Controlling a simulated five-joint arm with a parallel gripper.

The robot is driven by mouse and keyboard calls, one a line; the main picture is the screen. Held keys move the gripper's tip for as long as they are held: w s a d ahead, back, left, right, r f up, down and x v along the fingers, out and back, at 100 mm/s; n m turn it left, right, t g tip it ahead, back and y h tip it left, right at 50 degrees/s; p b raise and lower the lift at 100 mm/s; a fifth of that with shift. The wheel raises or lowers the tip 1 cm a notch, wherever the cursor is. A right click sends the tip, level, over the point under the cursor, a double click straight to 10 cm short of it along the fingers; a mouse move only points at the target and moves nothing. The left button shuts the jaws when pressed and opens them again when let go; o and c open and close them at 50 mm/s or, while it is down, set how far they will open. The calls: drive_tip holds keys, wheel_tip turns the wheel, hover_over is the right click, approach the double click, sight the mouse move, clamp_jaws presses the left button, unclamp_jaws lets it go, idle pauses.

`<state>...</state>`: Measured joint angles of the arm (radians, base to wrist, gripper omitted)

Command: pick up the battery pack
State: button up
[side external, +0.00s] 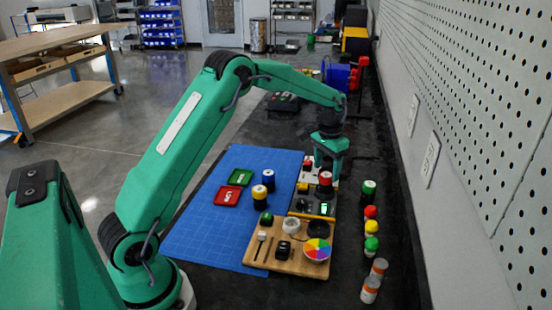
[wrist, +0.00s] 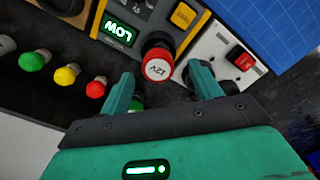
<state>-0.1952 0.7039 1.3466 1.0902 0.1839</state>
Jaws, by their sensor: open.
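A cylindrical pack with a red top marked 12V (wrist: 158,66) shows in the wrist view, beside a tester with a lit LOW display (wrist: 118,31). In the side view a red-topped cylinder (side external: 325,180) stands at the tester (side external: 312,207). My gripper (side external: 328,172) is open, pointing down just behind it. In the wrist view my fingertips (wrist: 162,78) are apart, either side of the red top's near edge, and hold nothing. The pack's lower part is mostly hidden.
A wooden board (side external: 257,256) with small items is in front. Red, yellow and green knobs (wrist: 66,76) line the right, near the pegboard wall (side external: 480,110). A white switch plate (wrist: 215,60) adjoins the tester.

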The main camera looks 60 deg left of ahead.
sight(327, 175)
drive_tip(key=shift+d+f, duration=0.15)
drive_tip(key=shift+f, duration=2.3)
drive_tip(key=c, duration=1.2)
drive_tip(key=shift+r, duration=0.2)
drive_tip(key=shift+r, duration=0.55)
drive_tip(key=r, duration=0.3)
drive_tip(key=shift+s+d+r, duration=0.1)
drive_tip(key=shift+d, duration=0.25)
drive_tip(key=s+d+r, duration=0.1)
drive_tip(key=d+r, duration=0.1)
drive_tip(key=d, duration=0.1)
drive_tip(key=s+d+r, duration=0.1)
drive_tip(key=d+r, duration=0.1)
drive_tip(key=d, duration=0.2)
drive_tip(key=s+d+r, duration=0.1)
drive_tip(key=d+r, duration=0.1)
drive_tip(key=d, duration=0.1)
drive_tip(key=shift+s+d+r, duration=0.15)
drive_tip(key=shift+s+r, duration=0.05)
drive_tip(key=shift+s, duration=0.2)
